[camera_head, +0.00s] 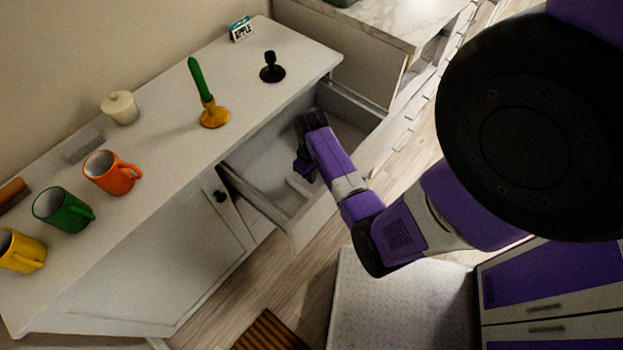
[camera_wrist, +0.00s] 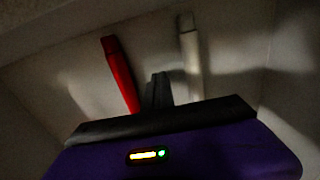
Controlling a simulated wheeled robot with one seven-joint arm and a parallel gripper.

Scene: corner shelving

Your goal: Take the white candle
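The white candle (camera_wrist: 190,50) lies in the open drawer, right of my fingers in the wrist view. A pale stick (camera_head: 298,187) shows in the drawer in the head view; I cannot tell for certain that it is the same candle. A red candle (camera_wrist: 121,75) lies left of my fingers. My gripper (camera_wrist: 159,78) is inside the drawer, between the two candles, with its fingers together and nothing seen between them. The near ends of the candles are partly hidden by my gripper's body. The wrist view is dark.
The drawer (camera_head: 268,184) is pulled out, its walls close around my arm.

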